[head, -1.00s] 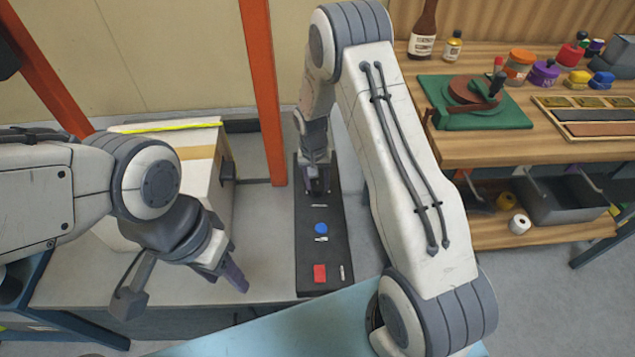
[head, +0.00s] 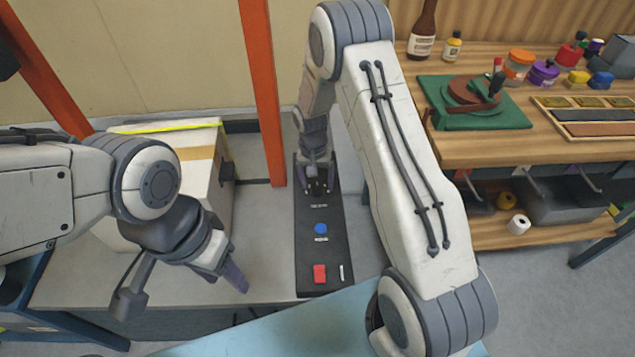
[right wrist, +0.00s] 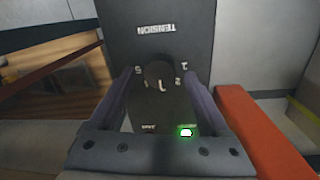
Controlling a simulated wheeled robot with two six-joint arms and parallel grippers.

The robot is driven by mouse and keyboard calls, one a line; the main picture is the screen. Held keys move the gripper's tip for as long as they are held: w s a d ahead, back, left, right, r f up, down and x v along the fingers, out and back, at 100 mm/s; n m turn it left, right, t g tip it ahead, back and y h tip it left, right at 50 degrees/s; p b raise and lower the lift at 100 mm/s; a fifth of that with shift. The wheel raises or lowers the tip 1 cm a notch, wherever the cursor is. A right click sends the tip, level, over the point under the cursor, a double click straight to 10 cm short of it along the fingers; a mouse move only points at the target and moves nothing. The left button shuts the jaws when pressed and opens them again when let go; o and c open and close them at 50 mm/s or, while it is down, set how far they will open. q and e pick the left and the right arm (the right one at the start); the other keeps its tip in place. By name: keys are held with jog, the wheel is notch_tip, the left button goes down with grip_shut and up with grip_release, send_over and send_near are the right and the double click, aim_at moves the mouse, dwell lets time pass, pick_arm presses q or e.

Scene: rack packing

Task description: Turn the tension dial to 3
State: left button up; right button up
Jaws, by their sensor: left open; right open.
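The black control panel (head: 334,250) lies on the table in the head view. The tension dial (right wrist: 159,73) is a dark round knob beside the upside-down word TENSION in the right wrist view. A white mark shows on its lower side, and the digits 1 and 2 show to its right. I cannot read which number it points at. My right gripper (right wrist: 160,80) is open, with one finger on each side of the dial; contact is unclear. In the head view, my right gripper (head: 318,188) is at the panel's far end. My left gripper (head: 240,282) is open and empty, left of the panel.
A blue button (head: 321,228) and a red switch (head: 320,273) are on the panel's nearer half. A green light (right wrist: 186,131) glows near the dial. A white box (head: 205,180) stands left, an orange post (head: 264,100) behind. A wooden workbench (head: 480,150) is at right.

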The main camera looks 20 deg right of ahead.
aim_at(314, 186)
pick_arm(q)
jog(key=shift+r, duration=0.2)
pick_arm(e)
notch_tip(314, 186, up, 10)
jog(key=shift+a, duration=0.3)
jog(key=shift+w+r, duration=0.1)
